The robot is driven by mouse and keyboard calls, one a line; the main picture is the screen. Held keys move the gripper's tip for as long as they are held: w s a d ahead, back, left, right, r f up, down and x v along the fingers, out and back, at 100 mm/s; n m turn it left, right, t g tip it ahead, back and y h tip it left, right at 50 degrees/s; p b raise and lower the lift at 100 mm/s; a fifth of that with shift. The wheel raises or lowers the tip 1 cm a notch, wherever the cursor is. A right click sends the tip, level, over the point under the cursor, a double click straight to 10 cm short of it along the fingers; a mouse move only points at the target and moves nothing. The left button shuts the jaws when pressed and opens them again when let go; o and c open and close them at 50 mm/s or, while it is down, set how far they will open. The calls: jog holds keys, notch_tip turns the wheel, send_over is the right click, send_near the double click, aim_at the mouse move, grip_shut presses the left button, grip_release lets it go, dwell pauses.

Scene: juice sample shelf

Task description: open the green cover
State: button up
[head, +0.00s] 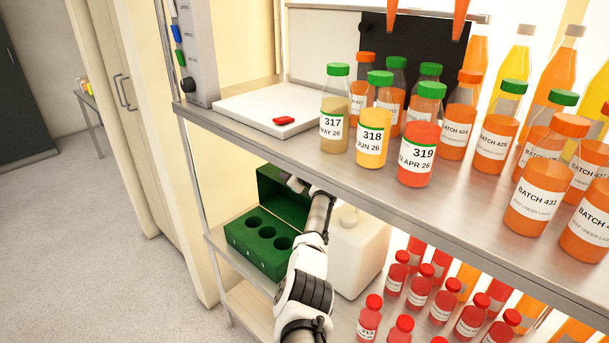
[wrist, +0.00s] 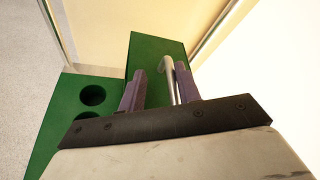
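The green box (head: 256,262) stands on the lower shelf, with a row of round holes showing in its top. Its green cover (head: 270,187) stands raised along the back edge, and the holes are uncovered. In the wrist view the cover (wrist: 150,48) fills the upper middle, with a pale bar handle (wrist: 168,68) on it. My gripper (wrist: 160,82) is at the cover, its two dark fingers apart. The handle shows between the fingers, closer to the right one; I cannot tell whether they touch. In the head view my arm partly hides the cover's right side.
A white jug (head: 358,250) stands right of the box, close to my arm. The upper shelf (head: 300,150) passes just above, carrying several juice bottles and a white scale (head: 262,108) with a red cap (head: 284,120). Small red bottles (head: 368,318) stand at the lower right.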

jog(key=b+v, duration=0.1)
jog(key=v, duration=1.2)
jog(key=shift+a+b, duration=0.1)
jog(key=shift+b, duration=0.2)
